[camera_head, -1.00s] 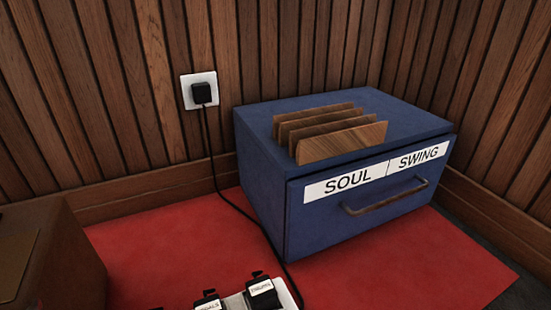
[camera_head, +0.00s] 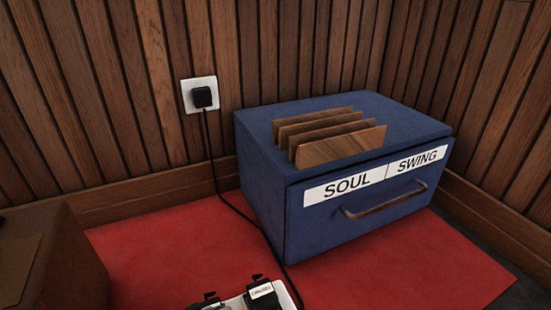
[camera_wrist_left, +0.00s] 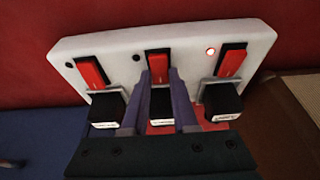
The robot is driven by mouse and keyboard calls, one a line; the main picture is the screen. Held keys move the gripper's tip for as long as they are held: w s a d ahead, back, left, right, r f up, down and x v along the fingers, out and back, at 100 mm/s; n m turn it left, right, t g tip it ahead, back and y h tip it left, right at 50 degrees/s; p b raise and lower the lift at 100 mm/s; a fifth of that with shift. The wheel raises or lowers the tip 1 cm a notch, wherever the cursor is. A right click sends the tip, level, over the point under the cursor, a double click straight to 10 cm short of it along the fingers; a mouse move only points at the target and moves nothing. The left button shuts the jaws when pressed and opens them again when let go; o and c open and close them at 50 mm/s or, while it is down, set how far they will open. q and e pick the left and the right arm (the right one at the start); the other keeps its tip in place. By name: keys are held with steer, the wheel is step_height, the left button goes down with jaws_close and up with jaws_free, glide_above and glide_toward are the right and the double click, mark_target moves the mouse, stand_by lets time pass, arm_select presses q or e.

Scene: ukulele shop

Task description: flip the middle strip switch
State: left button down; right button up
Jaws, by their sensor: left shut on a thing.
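A white power strip (camera_wrist_left: 110,45) fills the upper part of the left wrist view. It has three red switches: left (camera_wrist_left: 90,72), middle (camera_wrist_left: 159,63) and right (camera_wrist_left: 231,60). The indicator beside the right switch glows; the other two are dark. Below each switch sits a black plug with a white label. My left gripper (camera_wrist_left: 161,85) is shut around the middle plug (camera_wrist_left: 162,103), its purple fingers on both sides just below the middle switch. My right gripper is not in view.
A blue cabinet (camera_head: 350,235) with a drawer handle and several upright wooden dividers stands behind the strip on a red mat (camera_head: 430,265). A black cord runs from the wall outlet (camera_head: 199,94) past the cabinet. A brown box (camera_head: 75,270) is at lower left.

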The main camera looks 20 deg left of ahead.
arm_select(q)
steer(key=shift+w+a+r+g+h+p, duration=0.1)
steer(key=shift+a+r+g+h+p, duration=0.05)
steer(key=shift+r+g+h+p, duration=0.2)
steer(key=shift+w+f+g+h, duration=0.15)
steer(key=shift+g+h, duration=0.1)
steer(key=shift+a+f+h, duration=0.1)
steer(key=shift+h, duration=0.2)
steer(key=shift+f+g, duration=0.1)
steer(key=shift+g, duration=0.2)
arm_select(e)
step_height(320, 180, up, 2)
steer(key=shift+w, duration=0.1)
arm_select(q)
steer(key=c, duration=0.7)
jaws_free()
steer(key=shift+p, duration=0.3)
steer(key=r+p, duration=0.9)
steer(key=r, duration=0.1)
steer(key=shift+s+d+p, duration=0.35)
steer(key=shift+d, duration=0.05)
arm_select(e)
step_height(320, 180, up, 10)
